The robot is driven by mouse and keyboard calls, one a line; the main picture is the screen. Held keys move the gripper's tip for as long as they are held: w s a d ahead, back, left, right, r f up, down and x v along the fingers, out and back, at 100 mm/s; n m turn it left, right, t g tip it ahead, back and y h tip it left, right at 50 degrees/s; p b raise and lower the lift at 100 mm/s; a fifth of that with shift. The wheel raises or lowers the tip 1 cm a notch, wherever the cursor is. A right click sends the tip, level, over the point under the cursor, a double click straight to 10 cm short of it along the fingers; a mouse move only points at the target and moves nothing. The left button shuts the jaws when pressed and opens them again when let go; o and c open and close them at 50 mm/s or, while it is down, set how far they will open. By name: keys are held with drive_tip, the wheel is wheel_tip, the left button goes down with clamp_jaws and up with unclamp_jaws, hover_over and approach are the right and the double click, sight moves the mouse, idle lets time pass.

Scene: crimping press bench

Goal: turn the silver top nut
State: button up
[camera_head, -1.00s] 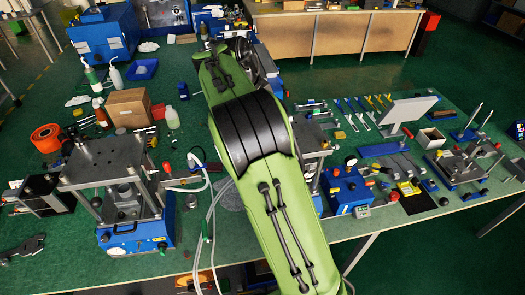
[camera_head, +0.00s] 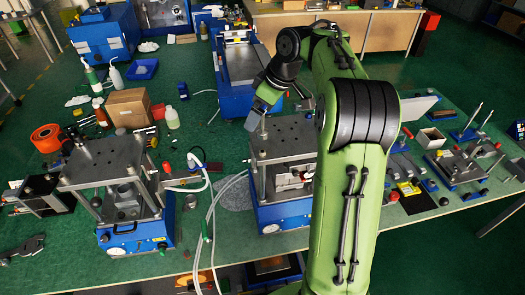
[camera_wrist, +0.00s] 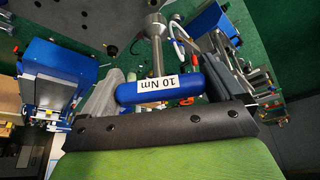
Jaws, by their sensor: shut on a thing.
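My gripper (camera_head: 260,112) is over the left part of the middle press (camera_head: 285,140), pointing down near its top plate. In the wrist view it is shut on a blue tool handle (camera_wrist: 160,90) marked "10 Nm", with a grey finger on either side. A silver shaft with a wider round end (camera_wrist: 155,26) runs from the handle toward the dark, holed plate (camera_wrist: 75,20). The silver top nut cannot be made out; the tool's end may cover it. I cannot tell whether the tool touches the nut.
A similar press (camera_head: 110,165) stands to the left, with hoses between the two. A cardboard box (camera_head: 128,106) and bottles stand behind it. A blue machine (camera_head: 236,75) is behind the middle press. My arm hides part of the bench to the right.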

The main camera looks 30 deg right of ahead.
sight(261, 131)
idle(0.3)
drive_tip(key=shift+f+b, duration=2)
drive_tip(key=shift+f, duration=0.3)
drive_tip(key=shift+f+b, duration=0.35)
drive_tip(key=shift+f, duration=0.05)
drive_tip(key=shift+f+b, duration=0.65)
drive_tip(key=shift+f, duration=0.05)
